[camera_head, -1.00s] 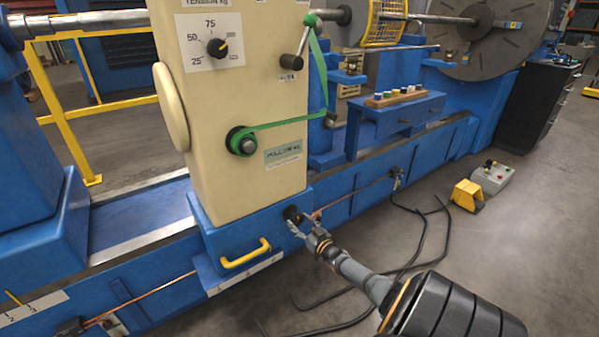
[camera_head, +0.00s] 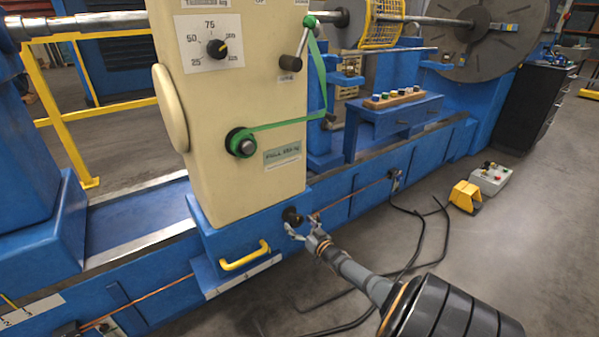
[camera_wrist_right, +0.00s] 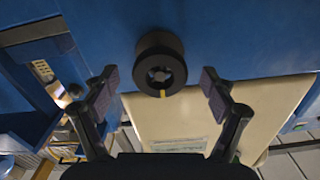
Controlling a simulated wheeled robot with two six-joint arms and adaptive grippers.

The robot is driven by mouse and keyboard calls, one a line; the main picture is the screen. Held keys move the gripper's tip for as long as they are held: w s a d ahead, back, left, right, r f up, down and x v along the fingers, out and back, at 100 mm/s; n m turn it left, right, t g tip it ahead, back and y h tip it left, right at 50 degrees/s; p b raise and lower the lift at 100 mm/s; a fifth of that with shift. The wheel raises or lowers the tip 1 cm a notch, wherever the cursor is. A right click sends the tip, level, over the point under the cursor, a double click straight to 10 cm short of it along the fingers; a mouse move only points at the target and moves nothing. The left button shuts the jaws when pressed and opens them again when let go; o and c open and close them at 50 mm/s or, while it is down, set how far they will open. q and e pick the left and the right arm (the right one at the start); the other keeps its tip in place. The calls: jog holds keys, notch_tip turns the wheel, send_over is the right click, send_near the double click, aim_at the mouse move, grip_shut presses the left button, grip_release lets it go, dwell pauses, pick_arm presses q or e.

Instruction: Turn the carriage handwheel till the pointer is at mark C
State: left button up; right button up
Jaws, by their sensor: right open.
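A round black knob or small handwheel (camera_head: 292,216) sits on the blue front of the cream-topped carriage (camera_head: 245,150). In the right wrist view this knob (camera_wrist_right: 161,64) shows a hollow face and a yellow mark at its lower rim. My right gripper (camera_head: 300,230) is open just in front of and below it. In the wrist view its two fingers (camera_wrist_right: 158,85) are spread to either side, apart from the knob. A white strip (camera_head: 240,277) lies below the yellow handle; no letter C or pointer can be made out. My left gripper is not in view.
A cream disc (camera_head: 170,108) is on the carriage's left side. A yellow handle (camera_head: 245,256) sticks out left of the knob. Black cables (camera_head: 418,240) lie on the floor, with a yellow pedal (camera_head: 466,196) and a control box (camera_head: 491,178) at right.

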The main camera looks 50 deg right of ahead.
jog(key=shift+s+a+r+p, duration=0.1)
jog(key=shift+s+p, duration=0.35)
jog(key=shift+p, duration=0.1)
jog(key=shift+p+v, duration=0.85)
jog(key=shift+v, duration=0.2)
jog(key=shift+s, duration=0.25)
jog(key=shift+s+a+p, duration=0.15)
jog(key=shift+s+p, duration=0.25)
jog(key=shift+p, duration=0.05)
jog(key=p, duration=0.3)
send_near(298, 222)
jog(key=shift+s+a, duration=0.1)
jog(key=shift+s, duration=0.05)
